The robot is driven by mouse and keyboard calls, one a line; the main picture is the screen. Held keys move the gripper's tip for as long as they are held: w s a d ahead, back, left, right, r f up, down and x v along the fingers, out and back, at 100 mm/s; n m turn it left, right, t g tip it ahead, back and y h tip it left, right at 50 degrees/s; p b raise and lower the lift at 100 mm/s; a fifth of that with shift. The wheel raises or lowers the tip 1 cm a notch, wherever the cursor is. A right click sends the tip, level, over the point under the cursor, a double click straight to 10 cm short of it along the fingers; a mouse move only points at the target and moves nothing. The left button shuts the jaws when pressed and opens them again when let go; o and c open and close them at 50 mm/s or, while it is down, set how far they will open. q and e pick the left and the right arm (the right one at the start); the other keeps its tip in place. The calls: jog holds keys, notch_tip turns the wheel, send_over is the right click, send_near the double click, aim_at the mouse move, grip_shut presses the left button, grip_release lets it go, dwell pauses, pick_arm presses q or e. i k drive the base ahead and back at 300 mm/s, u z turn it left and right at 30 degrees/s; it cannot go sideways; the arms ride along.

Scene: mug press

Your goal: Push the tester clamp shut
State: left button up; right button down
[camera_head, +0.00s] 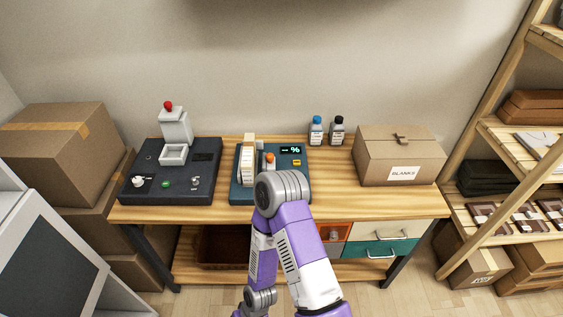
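The tester (302,164) is a dark teal box with a lit display showing a percent sign, on the middle of the wooden workbench. An orange knob (269,157) sits on top of its middle, likely part of the clamp. An upright cream piece with a tan top (248,160) stands at its left side. How far the clamp is open or shut is too small to tell. A purple and white arm of mine rises from the bottom, its grey joint covering the tester's front right. Neither gripper shows, so I cannot tell where they are relative to the clamp.
A dark press machine (209,177) with a red-topped white column stands left of the tester. Two small bottles (317,131) (337,131) stand behind to the right. A cardboard box labelled BLANKS (425,158) sits at right. Bare bench (335,178) lies between tester and box.

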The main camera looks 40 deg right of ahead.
aim_at(269, 164)
jog(key=k, duration=0.6)
jog(key=z, duration=0.75)
jog(key=i, duration=0.5)
